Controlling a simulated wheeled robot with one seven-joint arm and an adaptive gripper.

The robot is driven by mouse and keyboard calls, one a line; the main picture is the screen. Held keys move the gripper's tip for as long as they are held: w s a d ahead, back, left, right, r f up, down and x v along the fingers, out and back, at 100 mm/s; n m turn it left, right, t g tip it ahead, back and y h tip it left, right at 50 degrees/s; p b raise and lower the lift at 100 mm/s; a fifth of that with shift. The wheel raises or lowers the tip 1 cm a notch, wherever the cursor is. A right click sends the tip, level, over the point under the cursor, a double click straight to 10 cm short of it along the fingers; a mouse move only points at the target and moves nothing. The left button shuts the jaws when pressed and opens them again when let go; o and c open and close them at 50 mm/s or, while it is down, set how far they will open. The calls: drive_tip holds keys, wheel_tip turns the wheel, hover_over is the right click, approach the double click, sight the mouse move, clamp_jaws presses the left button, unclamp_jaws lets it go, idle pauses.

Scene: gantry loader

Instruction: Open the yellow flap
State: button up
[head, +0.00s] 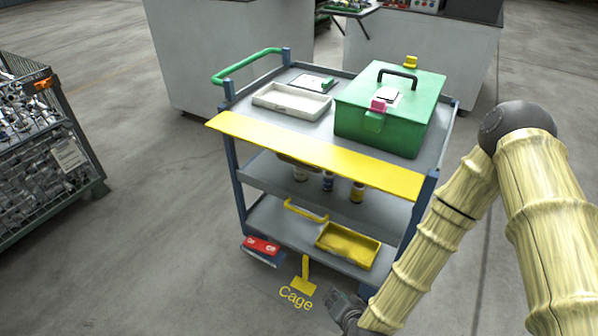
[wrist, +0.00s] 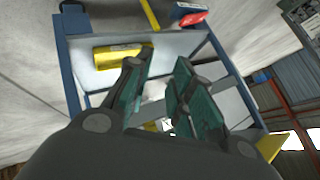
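The yellow flap (head: 310,154) is a long flat panel along the front edge of the cart's top shelf in the head view. I cannot tell its exact tilt; the shelves below it show. My gripper (head: 343,309) is low in front of the cart, near the floor marking, below and apart from the flap. In the wrist view my gripper (wrist: 160,72) has its teal-padded fingers spread, with nothing held between them. A yellow piece at the right edge of that view (wrist: 271,146) may be the flap's end.
The cart's top shelf (head: 310,135) carries a green toolbox (head: 400,135) and a white tray (head: 290,103). Lower shelves hold bottles and a yellow tray (head: 348,245). A red-topped box (head: 262,247) stands at bottom left. A wire cage (head: 45,160) stands far left.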

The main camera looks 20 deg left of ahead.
drive_tip(key=w+a+r+m+t+y+b, duration=0.1)
drive_tip(key=w+a+r+m+t+b, duration=0.25)
drive_tip(key=w+a+r, duration=0.4)
drive_tip(key=m+t+h+b, duration=0.3)
drive_tip(key=m+t, duration=0.5)
drive_tip(key=m, duration=0.1)
approach(297, 162)
drive_tip(key=x, duration=1)
drive_tip(key=shift+w+f, duration=0.1)
drive_tip(key=shift+f, duration=0.3)
clamp_jaws()
